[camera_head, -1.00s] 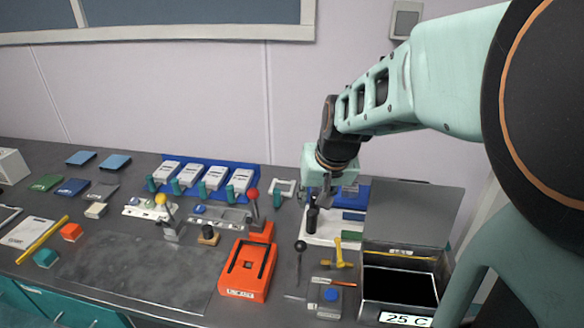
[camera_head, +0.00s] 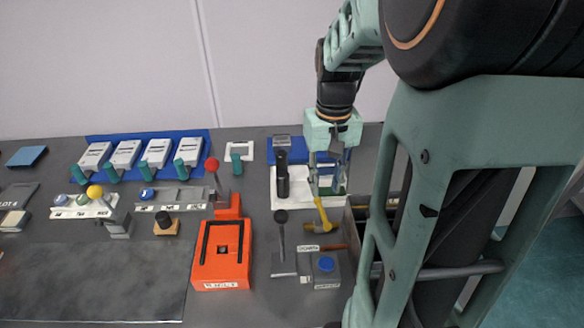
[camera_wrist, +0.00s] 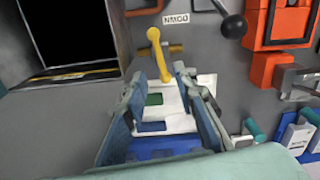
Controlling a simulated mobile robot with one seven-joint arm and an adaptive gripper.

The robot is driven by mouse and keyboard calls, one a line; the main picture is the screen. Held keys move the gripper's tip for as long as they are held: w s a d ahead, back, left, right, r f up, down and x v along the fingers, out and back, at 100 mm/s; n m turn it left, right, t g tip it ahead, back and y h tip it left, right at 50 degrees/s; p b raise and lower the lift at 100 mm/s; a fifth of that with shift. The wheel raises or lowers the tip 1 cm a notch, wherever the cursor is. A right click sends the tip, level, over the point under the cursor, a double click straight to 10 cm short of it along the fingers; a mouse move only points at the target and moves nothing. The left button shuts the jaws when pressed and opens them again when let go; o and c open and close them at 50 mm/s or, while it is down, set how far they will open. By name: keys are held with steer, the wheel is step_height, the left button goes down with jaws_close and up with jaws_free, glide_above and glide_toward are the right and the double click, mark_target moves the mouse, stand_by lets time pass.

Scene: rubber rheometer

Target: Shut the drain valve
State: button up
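A yellow lever handle (camera_head: 322,215), which looks like the drain valve's, stands on the bench below my gripper in the head view. My gripper (camera_head: 326,182) points down just behind the handle. In the wrist view its two fingers (camera_wrist: 166,92) are spread apart with nothing between them. I cannot tell whether a finger touches the handle.
A black-knobbed lever (camera_head: 281,217) stands left of the yellow handle, with an orange unit (camera_head: 222,255) farther left. A black cylinder (camera_head: 282,178) stands on the white board behind. An open dark box (camera_wrist: 70,30) lies beside the handle. A blue-capped block (camera_head: 326,270) sits in front.

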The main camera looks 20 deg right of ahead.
mark_target(322, 212)
step_height(322, 212, down, 10)
steer(key=shift+f, duration=0.2)
stand_by(0.3)
jaws_close()
